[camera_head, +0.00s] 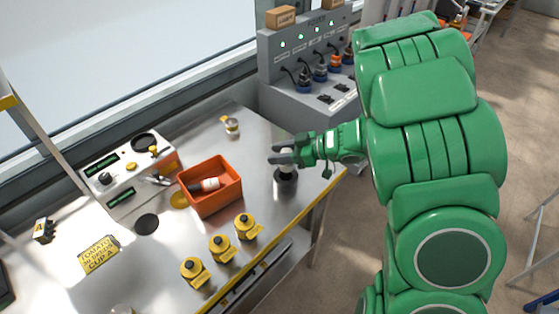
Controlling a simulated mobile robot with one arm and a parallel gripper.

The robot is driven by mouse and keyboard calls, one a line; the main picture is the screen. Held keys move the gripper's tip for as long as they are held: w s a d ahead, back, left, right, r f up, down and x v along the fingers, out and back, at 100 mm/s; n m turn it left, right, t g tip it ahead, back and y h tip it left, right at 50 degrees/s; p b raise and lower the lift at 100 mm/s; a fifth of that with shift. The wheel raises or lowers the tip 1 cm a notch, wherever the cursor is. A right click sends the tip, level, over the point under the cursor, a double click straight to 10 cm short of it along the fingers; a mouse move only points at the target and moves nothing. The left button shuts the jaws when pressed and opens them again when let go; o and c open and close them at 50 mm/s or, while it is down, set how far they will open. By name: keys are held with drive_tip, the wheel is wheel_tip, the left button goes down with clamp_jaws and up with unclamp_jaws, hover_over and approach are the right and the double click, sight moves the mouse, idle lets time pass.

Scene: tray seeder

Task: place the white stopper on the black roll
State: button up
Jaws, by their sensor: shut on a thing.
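My gripper (273,154) reaches in from the right, low over the right part of the steel table. It is shut on the white stopper (287,168), which shows only in part between and below the fingers. The black roll (285,181) is a dark round piece directly below the stopper. The stopper's lower end appears at or just above the roll's top; I cannot tell whether they touch. The fingers hide the stopper's upper part.
An orange bin (218,207) with a bottle-like item stands left of my gripper. Three yellow-and-black pieces (220,247) line the front edge. A small jar (230,124) stands behind. A grey socket panel (305,62) rises beyond the table.

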drive_tip(key=shift+w+f, duration=0.35)
drive_tip(key=shift+f, duration=1.6)
drive_tip(key=shift+f, duration=0.15)
drive_tip(key=o, duration=1.1)
drive_tip(key=shift+c, duration=0.2)
drive_tip(key=v, duration=1.2)
drive_tip(key=shift+a, duration=0.1)
drive_tip(key=shift+w+r, duration=0.1)
drive_tip(key=shift+r, duration=0.15)
